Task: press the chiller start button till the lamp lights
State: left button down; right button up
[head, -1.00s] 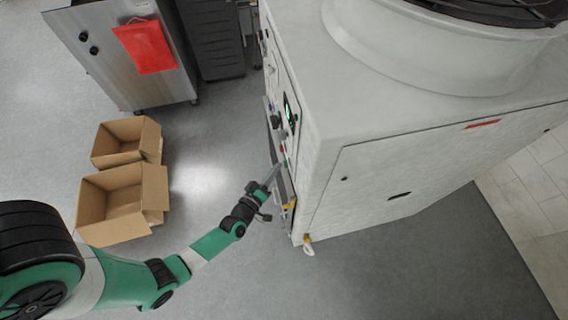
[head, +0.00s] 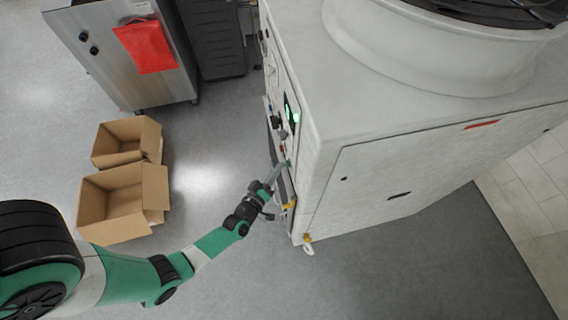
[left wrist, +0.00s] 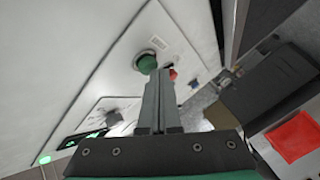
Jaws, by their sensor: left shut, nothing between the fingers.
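The chiller (head: 400,150) is the large white cabinet, with its control panel on the left face. In the left wrist view a round green button (left wrist: 146,64) sits on the panel, with a red button (left wrist: 173,74) beside it. My left gripper (left wrist: 160,74) is shut and empty, its tips at the green button's right edge and partly covering it. In the head view my left gripper (head: 284,164) meets the panel's lower part. A small round lamp (left wrist: 45,158) glows bright green; it also shows in the head view (head: 296,117). My right gripper is out of view.
Two open cardboard boxes (head: 152,190) stand on the floor left of the chiller. A steel cabinet (head: 95,60) with a red pouch (head: 146,46) is at the back left.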

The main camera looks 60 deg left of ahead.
pick_arm(q)
jog(key=shift+s, duration=0.1)
jog(key=shift+s+a+b, duration=0.2)
jog(key=shift+s+b, duration=0.15)
jog(key=shift+s, duration=0.4)
dwell(0.6)
